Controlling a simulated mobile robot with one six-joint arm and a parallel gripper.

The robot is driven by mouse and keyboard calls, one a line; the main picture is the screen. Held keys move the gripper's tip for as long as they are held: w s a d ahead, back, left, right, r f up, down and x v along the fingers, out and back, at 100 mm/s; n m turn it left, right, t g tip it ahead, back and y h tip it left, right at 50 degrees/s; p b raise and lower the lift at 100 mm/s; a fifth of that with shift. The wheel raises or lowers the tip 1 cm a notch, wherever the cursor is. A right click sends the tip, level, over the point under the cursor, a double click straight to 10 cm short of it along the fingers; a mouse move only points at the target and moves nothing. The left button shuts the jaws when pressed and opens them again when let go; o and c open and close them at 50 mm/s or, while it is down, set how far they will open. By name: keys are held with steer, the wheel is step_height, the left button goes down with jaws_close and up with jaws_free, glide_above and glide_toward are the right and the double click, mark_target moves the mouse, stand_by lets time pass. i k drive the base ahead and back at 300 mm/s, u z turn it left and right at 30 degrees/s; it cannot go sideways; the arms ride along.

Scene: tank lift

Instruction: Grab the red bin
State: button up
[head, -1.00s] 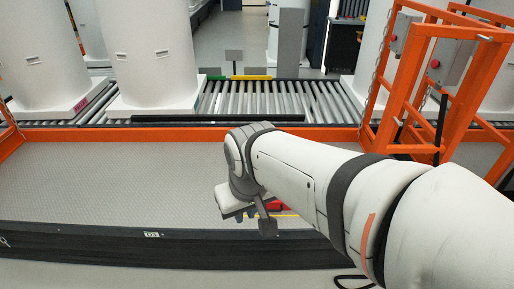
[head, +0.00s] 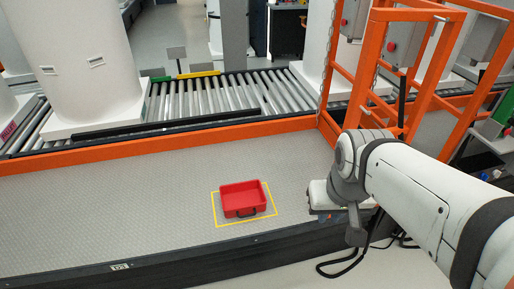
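The red bin (head: 243,197) is a shallow open tray with a dark handle on its front side. It stands upright inside a yellow outlined rectangle (head: 218,209) on the grey lift platform (head: 120,210). It looks empty. My gripper (head: 335,216) is to the right of the bin, at the platform's front edge, apart from it. The gripper points down and its fingers are mostly hidden by the arm, so I cannot tell whether it is open.
An orange rail (head: 160,147) runs along the platform's back, with a roller conveyor (head: 210,98) behind it. An orange frame (head: 335,80) stands at the right. A black cable (head: 345,265) lies on the floor below my arm. The platform left of the bin is clear.

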mark_target(247, 198)
steer(key=u, duration=0.05)
steer(key=i, duration=1)
steer(key=z, duration=0.1)
